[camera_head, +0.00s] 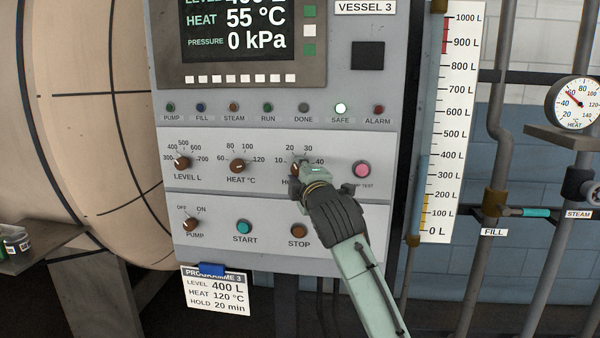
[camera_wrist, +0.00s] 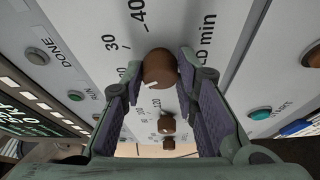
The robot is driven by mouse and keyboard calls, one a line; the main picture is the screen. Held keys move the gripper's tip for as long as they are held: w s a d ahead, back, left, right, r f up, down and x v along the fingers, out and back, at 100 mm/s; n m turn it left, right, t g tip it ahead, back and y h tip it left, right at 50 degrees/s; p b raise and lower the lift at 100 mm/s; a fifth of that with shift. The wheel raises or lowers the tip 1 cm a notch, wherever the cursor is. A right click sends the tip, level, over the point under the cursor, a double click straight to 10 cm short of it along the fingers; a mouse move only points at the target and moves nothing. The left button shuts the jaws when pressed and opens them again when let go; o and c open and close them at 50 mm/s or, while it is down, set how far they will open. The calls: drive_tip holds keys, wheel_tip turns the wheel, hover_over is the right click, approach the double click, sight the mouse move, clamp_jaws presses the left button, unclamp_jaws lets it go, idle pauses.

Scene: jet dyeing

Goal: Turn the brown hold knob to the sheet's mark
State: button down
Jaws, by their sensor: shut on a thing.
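The brown hold knob (camera_wrist: 160,68) shows in the wrist view between the fingers of my gripper (camera_wrist: 160,60), which is shut on it. A white pointer line shows on the knob's lower-left face; the mark it points at is hidden by a finger. Numbers 20, 30 and 40 stand around the dial. In the head view my gripper (camera_head: 306,174) covers most of the hold knob (camera_head: 295,169). The programme sheet (camera_head: 216,292) hangs below the panel and reads level 400 L, heat 120 °C, hold 20 min.
The level knob (camera_head: 182,163) and heat knob (camera_head: 237,166) sit left of the hold knob. The pink test button (camera_head: 361,170) is close to my gripper's right side. Start (camera_head: 244,227) and stop (camera_head: 299,230) buttons lie below. The SAFE lamp (camera_head: 341,108) is lit.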

drive_tip(key=c, duration=1.2)
unclamp_jaws()
drive_tip(key=shift+c, duration=0.2)
drive_tip(key=shift+s, duration=0.1)
drive_tip(key=v, duration=1.1)
drive_tip(key=shift+s, duration=0.4)
drive_tip(key=shift+d, duration=0.1)
